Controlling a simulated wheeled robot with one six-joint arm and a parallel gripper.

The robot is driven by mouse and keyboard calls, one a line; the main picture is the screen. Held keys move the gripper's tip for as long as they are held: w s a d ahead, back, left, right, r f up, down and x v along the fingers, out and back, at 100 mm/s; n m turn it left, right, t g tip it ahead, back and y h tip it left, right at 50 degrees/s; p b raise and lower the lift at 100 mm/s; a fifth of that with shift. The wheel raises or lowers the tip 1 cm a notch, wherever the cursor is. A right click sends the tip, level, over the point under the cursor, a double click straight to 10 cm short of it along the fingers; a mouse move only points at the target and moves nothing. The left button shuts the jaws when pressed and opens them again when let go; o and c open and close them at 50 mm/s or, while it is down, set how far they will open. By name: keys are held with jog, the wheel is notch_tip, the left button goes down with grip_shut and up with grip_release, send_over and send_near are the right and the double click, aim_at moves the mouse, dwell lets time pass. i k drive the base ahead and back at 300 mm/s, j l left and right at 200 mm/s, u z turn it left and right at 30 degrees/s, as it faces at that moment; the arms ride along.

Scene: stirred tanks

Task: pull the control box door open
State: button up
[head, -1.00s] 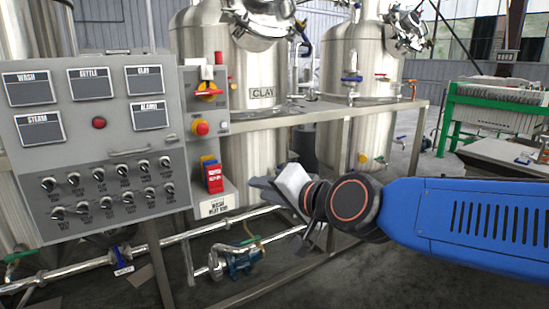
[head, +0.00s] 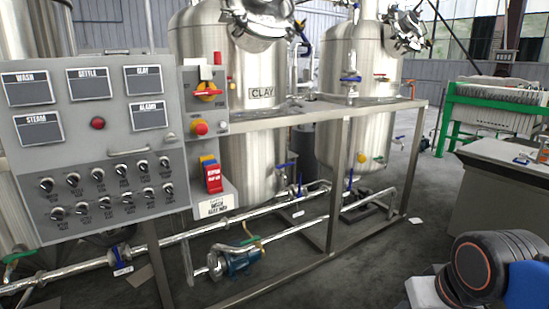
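The control box (head: 67,127) is a grey cabinet at the left in the head view. Its front carries white-framed label plates, a red button and rows of black knobs. A thin grey bar handle (head: 129,150) sits between the label area and the darker knob panel (head: 108,188). A small latch-like piece (head: 170,137) is at the right edge. The front looks closed. My arm's black wrist is at the lower right, far from the box. The fingers of my gripper are below the picture edge, so their opening is hidden.
A narrow switch box (head: 207,98) with a red-yellow switch adjoins the control box. Steel tanks (head: 245,75) stand behind a metal frame (head: 333,190). Pipes and a pump (head: 238,258) lie low in front. A grey counter (head: 500,190) is at right. Floor between frame and counter is mostly clear.

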aim_at(61, 118)
jog(key=u, duration=1.4)
